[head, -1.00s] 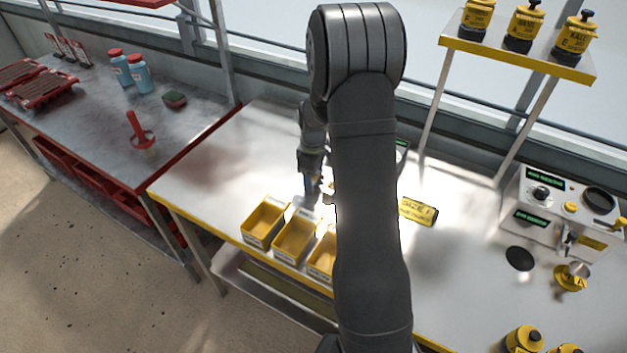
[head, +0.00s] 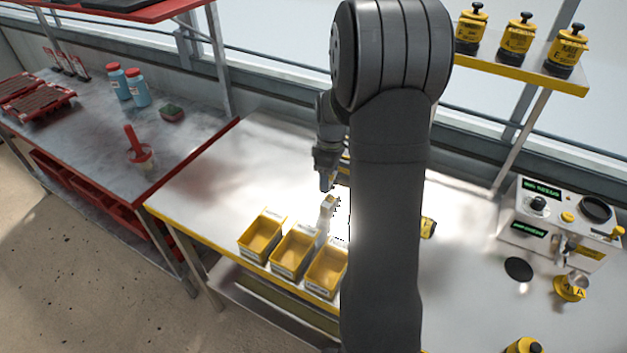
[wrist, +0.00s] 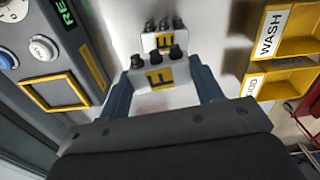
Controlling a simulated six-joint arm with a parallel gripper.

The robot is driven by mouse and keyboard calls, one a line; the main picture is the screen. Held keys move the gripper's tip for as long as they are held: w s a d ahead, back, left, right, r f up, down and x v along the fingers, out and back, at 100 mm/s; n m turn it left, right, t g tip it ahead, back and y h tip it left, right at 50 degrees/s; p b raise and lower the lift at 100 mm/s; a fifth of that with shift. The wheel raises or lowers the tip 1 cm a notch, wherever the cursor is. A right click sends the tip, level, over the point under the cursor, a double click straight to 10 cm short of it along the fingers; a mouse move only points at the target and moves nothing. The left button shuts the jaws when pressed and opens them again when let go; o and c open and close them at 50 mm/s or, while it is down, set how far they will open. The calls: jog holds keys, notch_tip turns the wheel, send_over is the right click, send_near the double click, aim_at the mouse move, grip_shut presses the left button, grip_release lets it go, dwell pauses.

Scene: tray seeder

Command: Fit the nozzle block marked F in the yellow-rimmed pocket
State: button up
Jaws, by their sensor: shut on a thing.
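My gripper (wrist: 163,88) is shut on a pale nozzle block (wrist: 180,84) with dark nozzles and a yellow label marked F. One finger is on each side of it. In the head view my gripper (head: 327,186) hangs above the bench behind the small bins. A small pale block (head: 328,204) shows just below it; I cannot tell there whether it is the held one. The yellow-rimmed pocket (wrist: 47,78) is at the left in the wrist view, apart from the held block, on a grey panel. My arm hides it in the head view.
A second nozzle block (wrist: 150,42) stands beyond the held one, its letter unclear. A grey unit (head: 560,225) stands at the right. The bench's left part is clear.

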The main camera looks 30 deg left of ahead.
jog(key=d+r, duration=0.3)
jog(key=d, duration=0.3)
jog(key=w+a+r+m, duration=0.1)
jog(key=w+a+r, duration=0.25)
jog(key=w, duration=0.55)
jog(key=w+a+r, duration=0.2)
jog(key=w+a, duration=0.3)
jog(key=w, duration=0.4)
jog(key=shift+a+f, duration=0.2)
jog(key=shift+f, duration=4.45)
